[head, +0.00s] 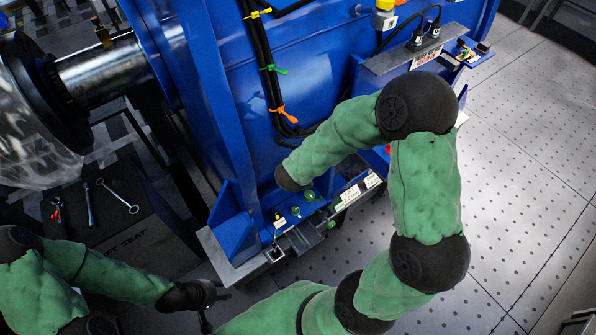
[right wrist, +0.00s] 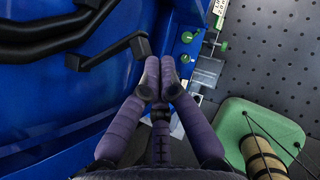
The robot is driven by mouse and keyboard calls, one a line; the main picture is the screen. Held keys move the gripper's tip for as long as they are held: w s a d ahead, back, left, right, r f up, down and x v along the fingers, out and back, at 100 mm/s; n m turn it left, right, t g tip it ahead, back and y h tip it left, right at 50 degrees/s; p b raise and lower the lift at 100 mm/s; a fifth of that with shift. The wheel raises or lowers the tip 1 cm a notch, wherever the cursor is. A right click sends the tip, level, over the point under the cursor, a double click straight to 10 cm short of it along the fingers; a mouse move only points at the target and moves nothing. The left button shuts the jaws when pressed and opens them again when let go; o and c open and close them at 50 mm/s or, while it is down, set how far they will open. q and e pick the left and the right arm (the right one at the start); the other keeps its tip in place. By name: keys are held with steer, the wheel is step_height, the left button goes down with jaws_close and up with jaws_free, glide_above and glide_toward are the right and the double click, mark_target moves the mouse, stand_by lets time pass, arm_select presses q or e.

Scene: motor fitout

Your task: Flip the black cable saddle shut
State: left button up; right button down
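The black cable saddle (right wrist: 112,53) shows in the right wrist view as an angular strap on the blue motor wall, its bent end standing out from the wall near my fingertips. My right gripper (right wrist: 160,76) has its purple fingers brought together, with nothing visible between them. Its tips are just below the saddle's bent end in the picture; I cannot tell whether they touch. In the head view my right arm hides that gripper. My left gripper (head: 212,300) is at the lower left of the head view, its dark fingers spread and empty, away from the saddle.
Black cables (head: 262,62) run down the blue motor housing (head: 220,70) with yellow, green and orange ties. A ledge with green knobs (head: 308,196) and labels lies below. Wrenches (head: 118,195) lie on a dark surface at left. Perforated floor (head: 530,150) is clear at right.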

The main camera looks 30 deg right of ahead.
steer(key=w+d+n+t+y+b, duration=0.1)
steer(key=w+d+n+y+b, duration=0.2)
steer(key=d+n+b, duration=0.1)
steer(key=shift+w+d+t+b, duration=0.2)
steer(key=shift+d+t+b, duration=0.1)
steer(key=shift+d+b, duration=0.4)
steer(key=shift+a, duration=0.1)
steer(key=shift+w+a, duration=0.4)
steer(key=shift+a, duration=0.15)
